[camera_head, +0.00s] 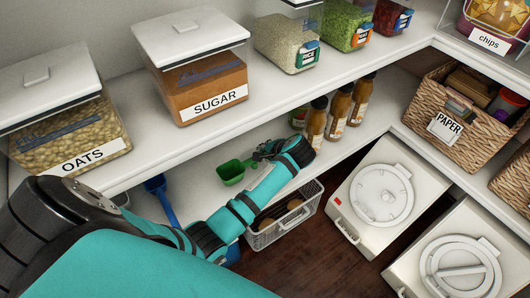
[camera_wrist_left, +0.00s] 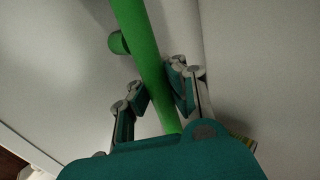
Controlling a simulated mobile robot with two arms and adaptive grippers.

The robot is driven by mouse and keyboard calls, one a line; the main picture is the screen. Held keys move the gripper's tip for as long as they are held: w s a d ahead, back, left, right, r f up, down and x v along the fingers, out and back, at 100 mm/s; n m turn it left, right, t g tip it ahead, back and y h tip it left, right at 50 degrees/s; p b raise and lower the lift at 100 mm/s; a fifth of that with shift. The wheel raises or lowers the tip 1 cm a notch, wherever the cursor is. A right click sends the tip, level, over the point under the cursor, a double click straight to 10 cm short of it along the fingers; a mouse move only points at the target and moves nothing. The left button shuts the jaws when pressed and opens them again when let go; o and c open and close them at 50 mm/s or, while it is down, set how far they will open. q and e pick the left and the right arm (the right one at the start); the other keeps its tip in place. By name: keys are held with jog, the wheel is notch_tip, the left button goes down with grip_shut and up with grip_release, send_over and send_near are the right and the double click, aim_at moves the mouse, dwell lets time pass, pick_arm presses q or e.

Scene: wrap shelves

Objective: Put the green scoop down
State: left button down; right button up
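The green scoop (camera_head: 232,172) is over the lower shelf in the head view, left of my left gripper (camera_head: 264,154). Its handle runs toward the gripper. In the left wrist view the long green handle (camera_wrist_left: 142,45) passes between the fingers of my left gripper (camera_wrist_left: 157,78), which are close in on both sides of it. The gripper looks shut on the handle. I cannot tell whether the scoop touches the shelf. My right gripper is in neither view.
Brown-filled bottles (camera_head: 338,113) stand on the lower shelf (camera_head: 205,186), right of my gripper. A blue utensil (camera_head: 161,197) is at left. A wire basket (camera_head: 262,238) sits below my forearm. The upper shelf with the sugar container (camera_head: 199,90) hangs close above.

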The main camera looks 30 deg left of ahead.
pick_arm(q)
jog(key=shift+f, duration=0.5)
jog(key=c, duration=1.4)
grip_release()
